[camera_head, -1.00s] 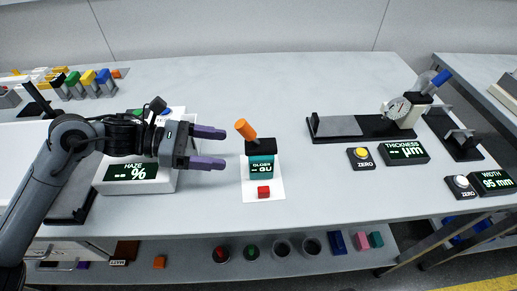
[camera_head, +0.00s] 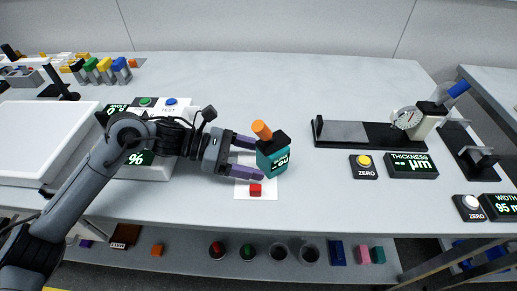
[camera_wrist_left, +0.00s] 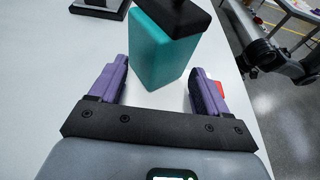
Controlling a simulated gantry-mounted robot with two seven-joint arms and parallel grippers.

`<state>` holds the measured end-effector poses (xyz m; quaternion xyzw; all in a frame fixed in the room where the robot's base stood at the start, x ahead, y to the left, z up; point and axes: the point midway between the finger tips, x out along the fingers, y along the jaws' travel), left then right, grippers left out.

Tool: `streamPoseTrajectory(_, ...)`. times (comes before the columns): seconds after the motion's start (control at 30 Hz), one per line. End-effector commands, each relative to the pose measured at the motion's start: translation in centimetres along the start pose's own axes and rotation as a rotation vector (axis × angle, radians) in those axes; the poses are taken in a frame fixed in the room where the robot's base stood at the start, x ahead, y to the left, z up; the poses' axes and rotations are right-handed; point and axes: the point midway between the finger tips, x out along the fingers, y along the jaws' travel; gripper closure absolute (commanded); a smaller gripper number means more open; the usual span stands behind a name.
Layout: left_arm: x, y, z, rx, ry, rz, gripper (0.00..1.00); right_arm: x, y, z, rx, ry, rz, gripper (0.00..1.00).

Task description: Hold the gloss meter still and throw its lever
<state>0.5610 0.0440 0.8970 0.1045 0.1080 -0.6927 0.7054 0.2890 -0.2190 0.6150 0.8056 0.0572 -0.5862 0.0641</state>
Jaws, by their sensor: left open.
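The gloss meter (camera_head: 272,162) is a teal block with a black top and an orange lever (camera_head: 262,130) sticking up from it. It stands askew at the right edge of a white sheet (camera_head: 242,188), its display slanted. In the left wrist view its teal body (camera_wrist_left: 160,55) is just beyond and between the fingers, and the lever is out of frame. My left gripper (camera_head: 254,157) is open, its purple fingertips at the meter's left side. I cannot tell whether either finger touches it. My right gripper is not in view.
A red block (camera_head: 255,189) lies on the sheet, close to the lower finger. A thickness gauge (camera_head: 408,119) on a black base, a zero button (camera_head: 363,166) and a thickness display (camera_head: 411,165) stand to the right. The bench behind the meter is clear.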

Motion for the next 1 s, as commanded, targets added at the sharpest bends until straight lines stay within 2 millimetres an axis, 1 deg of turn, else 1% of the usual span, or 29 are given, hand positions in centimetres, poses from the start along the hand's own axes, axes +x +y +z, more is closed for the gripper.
streamPoseTrajectory(0.1, -0.04, 0.00, 0.09, 0.002, -0.001, 0.000, 0.23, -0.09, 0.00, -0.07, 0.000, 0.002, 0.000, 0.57)
streamPoseTrajectory(0.13, -0.05, 0.00, 0.10, 0.002, -0.001, 0.000, 0.26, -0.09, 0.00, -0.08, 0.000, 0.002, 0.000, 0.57)
streamPoseTrajectory(0.6, -0.07, 0.00, 0.18, 0.004, -0.002, 0.000, 0.98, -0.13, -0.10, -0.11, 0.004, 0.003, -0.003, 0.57)
streamPoseTrajectory(0.63, -0.07, 0.00, 0.18, 0.004, -0.002, 0.000, 1.00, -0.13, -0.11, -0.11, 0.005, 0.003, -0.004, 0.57)
streamPoseTrajectory(0.83, -0.07, 0.00, 0.17, 0.004, -0.002, 0.000, 0.99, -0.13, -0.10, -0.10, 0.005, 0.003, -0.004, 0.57)
streamPoseTrajectory(1.0, -0.07, 0.00, 0.17, 0.004, -0.002, 0.000, 0.73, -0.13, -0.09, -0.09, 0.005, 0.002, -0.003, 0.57)
